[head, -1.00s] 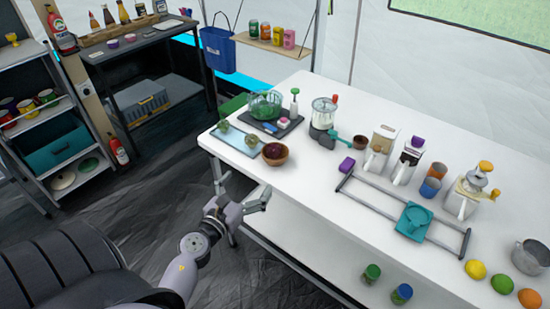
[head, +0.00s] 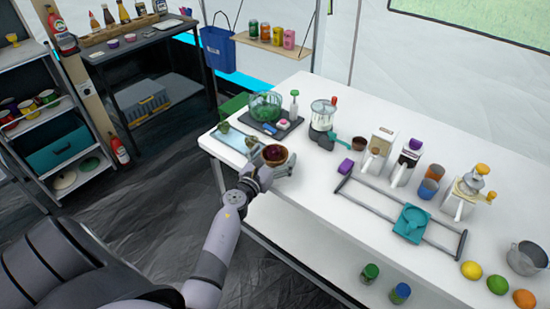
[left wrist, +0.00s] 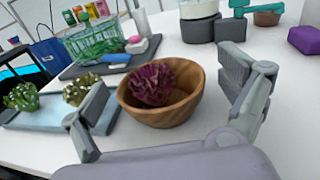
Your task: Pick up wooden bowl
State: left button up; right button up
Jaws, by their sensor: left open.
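The wooden bowl (head: 275,161) stands upright near the left end of the white table, with a dark purple-red vegetable in it. In the left wrist view the bowl (left wrist: 190,112) lies between the two fingers, and the purple vegetable (left wrist: 152,84) fills its left part. My left gripper (head: 268,168) is at the table's near edge, right at the bowl. In the left wrist view my left gripper (left wrist: 165,115) is open, one finger on each side of the bowl, with no clear grip on it. My right gripper is not in view.
A glass cutting board (left wrist: 35,118) with green vegetables is left of the bowl. A dark tray (head: 283,128) with a green glass bowl (head: 265,105) stands behind. A blender (head: 322,115) and purple block (head: 345,165) are right. Bare table lies right of the bowl.

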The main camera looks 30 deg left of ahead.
pick_arm(q)
jog(key=shift+w, duration=0.35)
jog(key=shift+c, duration=0.3)
jog(key=c, duration=1.3)
jog(key=shift+o, duration=0.2)
